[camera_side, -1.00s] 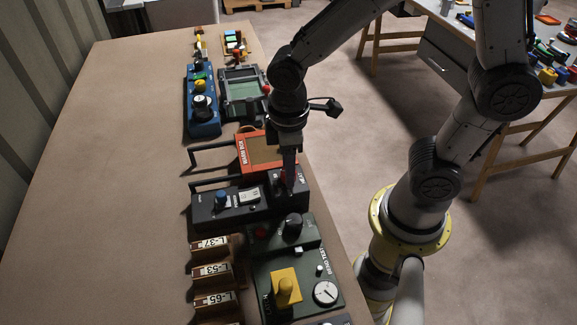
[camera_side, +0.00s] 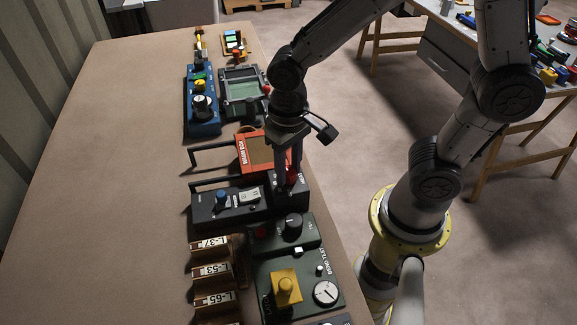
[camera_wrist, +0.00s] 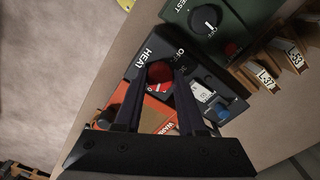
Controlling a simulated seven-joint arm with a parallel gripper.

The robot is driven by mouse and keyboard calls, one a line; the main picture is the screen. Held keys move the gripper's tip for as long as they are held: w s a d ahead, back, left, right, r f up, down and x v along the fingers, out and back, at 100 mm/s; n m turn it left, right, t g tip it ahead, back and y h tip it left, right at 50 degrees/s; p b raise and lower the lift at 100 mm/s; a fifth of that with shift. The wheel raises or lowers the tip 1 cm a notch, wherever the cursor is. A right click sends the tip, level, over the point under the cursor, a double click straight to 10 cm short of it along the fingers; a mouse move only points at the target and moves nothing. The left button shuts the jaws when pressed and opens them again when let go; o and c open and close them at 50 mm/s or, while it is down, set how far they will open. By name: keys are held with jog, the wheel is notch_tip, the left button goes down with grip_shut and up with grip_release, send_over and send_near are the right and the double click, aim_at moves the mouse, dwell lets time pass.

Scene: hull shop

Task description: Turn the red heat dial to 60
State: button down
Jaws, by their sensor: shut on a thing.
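The red heat dial (camera_wrist: 159,72) sits on the black heat box (camera_wrist: 142,70), near the printed words HEAT and OFF. My gripper (camera_wrist: 159,76) points down over the box, its two dark fingers closed on either side of the dial. In the side view my gripper (camera_side: 289,180) stands at the right end of the black box (camera_side: 232,207), and a bit of red shows beside the fingers. The fingers hide much of the dial's scale, and I cannot read its setting. The box also carries a blue knob (camera_side: 221,197) and a white switch (camera_side: 250,195).
An orange-red box (camera_side: 243,153) lies just behind the black box. A green bend test unit (camera_side: 318,244) with a black knob (camera_side: 293,226) stands close in front. Labelled blocks (camera_side: 212,270) are at front left. The bench's left half is clear.

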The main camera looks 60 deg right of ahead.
aim_at(288, 171)
jog(key=shift+m, duration=1.1)
jog(key=c, duration=0.5)
grip_release()
notch_tip(288, 171, up, 14)
